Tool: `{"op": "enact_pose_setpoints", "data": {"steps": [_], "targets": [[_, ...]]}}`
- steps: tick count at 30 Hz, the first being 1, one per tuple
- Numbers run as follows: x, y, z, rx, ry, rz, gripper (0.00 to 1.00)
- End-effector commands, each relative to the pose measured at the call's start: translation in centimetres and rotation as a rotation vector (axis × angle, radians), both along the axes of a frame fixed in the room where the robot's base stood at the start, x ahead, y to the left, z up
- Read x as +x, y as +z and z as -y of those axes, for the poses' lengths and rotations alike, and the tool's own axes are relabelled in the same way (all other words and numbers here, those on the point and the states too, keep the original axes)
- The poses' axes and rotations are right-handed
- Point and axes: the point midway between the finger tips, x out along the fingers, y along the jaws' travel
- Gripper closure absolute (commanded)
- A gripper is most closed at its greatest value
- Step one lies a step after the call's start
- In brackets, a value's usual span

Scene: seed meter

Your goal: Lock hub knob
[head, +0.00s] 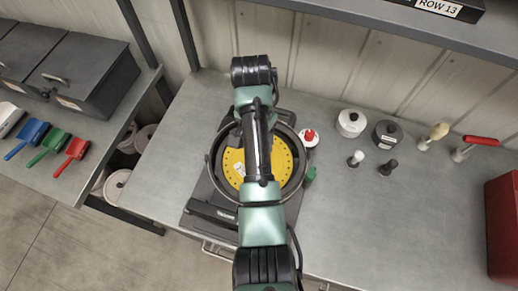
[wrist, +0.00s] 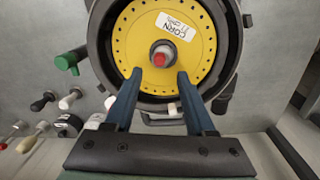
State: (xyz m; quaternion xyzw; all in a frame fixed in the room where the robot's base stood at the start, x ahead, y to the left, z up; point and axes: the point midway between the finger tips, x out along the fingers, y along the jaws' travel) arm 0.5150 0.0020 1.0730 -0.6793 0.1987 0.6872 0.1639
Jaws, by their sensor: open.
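The yellow seed disc (wrist: 125,45) with a CORN label (wrist: 176,26) sits in the round dark housing (wrist: 232,50) of the seed meter. At its centre is a grey hub with a red-tipped knob (wrist: 159,59). My gripper (wrist: 157,74) is open, its two blue fingers reaching over the disc on either side of and just below the hub in the wrist view. Nothing is between the fingertips; whether they touch the disc I cannot tell. In the head view the disc (head: 232,160) shows on both sides of my arm, which hides the hub and the gripper.
A red-and-white knob (head: 308,137) and a green knob (head: 310,174) are at the meter's right side. White and dark canisters (head: 350,123), small knobs (head: 355,158) and handled tools (head: 475,146) stand further right. A red box (head: 503,228) is at the right edge. The bench's front right is clear.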

Motion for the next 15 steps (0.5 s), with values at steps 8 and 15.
{"op": "enact_pose_setpoints", "data": {"steps": [8,15], "targets": [[0.1,6.2,-0.2,0.0,0.0,-0.001,0.45],[0.2,7.2,-0.3,0.0,0.0,0.0,0.45]]}}
